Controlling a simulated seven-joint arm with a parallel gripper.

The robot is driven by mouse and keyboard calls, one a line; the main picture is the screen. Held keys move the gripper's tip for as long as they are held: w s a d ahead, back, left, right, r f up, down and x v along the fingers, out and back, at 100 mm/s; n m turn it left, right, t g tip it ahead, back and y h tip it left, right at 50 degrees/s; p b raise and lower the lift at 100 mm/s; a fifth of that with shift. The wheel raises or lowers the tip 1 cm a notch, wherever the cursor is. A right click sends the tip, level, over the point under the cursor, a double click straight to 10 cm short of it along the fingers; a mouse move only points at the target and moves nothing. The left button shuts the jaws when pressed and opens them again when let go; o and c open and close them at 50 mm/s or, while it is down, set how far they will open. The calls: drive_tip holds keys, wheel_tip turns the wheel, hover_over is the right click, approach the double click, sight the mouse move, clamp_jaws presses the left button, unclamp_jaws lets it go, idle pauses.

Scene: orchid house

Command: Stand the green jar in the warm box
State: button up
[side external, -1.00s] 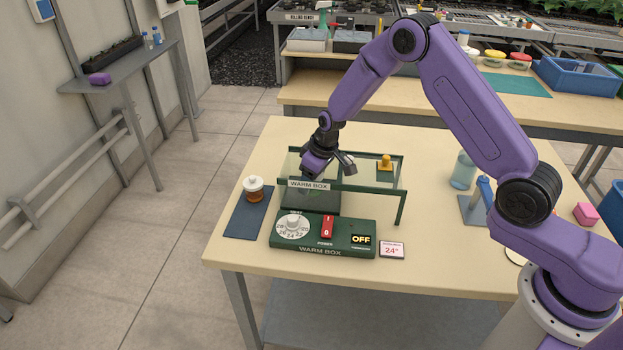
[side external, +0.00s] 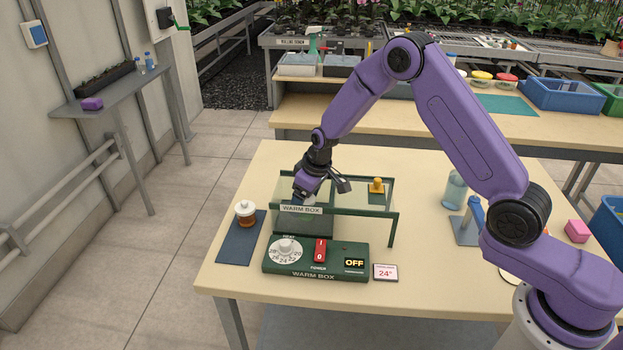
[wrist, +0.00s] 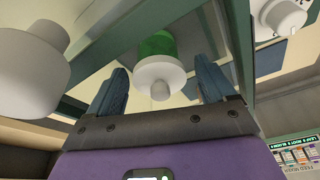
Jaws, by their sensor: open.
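The green jar (wrist: 157,44) has a white knobbed lid (wrist: 160,76). In the wrist view it stands between my open fingers, with gaps visible at both sides. It appears to be inside the frame of the warm box. The warm box (side external: 392,227) is a clear case with dark green edges and a name label, on the table. My gripper (wrist: 162,88) reaches into its open left part from above. In the side view, the box and my wrist hide the jar and fingertips.
An amber jar with a white lid (side external: 246,214) stands on a dark blue mat (side external: 234,246) left of the box. The box's control panel (side external: 317,272), reading OFF, sits in front. A blue-handled tool (side external: 474,212) stands further right.

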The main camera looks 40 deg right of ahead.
drive_tip(key=v, duration=1)
drive_tip(key=shift+r, duration=0.1)
drive_tip(key=s+a+r+n+g, duration=0.1)
drive_tip(key=s+a+r+n, duration=0.15)
drive_tip(key=s, duration=0.65)
drive_tip(key=s+a+r+n+g, duration=0.1)
drive_tip(key=s+a+r+n, duration=0.15)
drive_tip(key=s, duration=0.75)
drive_tip(key=s+d+r+n, duration=0.1)
drive_tip(key=s+d, duration=0.3)
drive_tip(key=s, duration=0.6)
drive_tip(key=s+d+r+n, duration=0.1)
drive_tip(key=s+d, duration=0.3)
drive_tip(key=s, duration=0.5)
drive_tip(key=shift+s+n+g+h, duration=0.3)
drive_tip(key=shift+s+n+h, duration=0.1)
drive_tip(key=shift+n, duration=0.2)
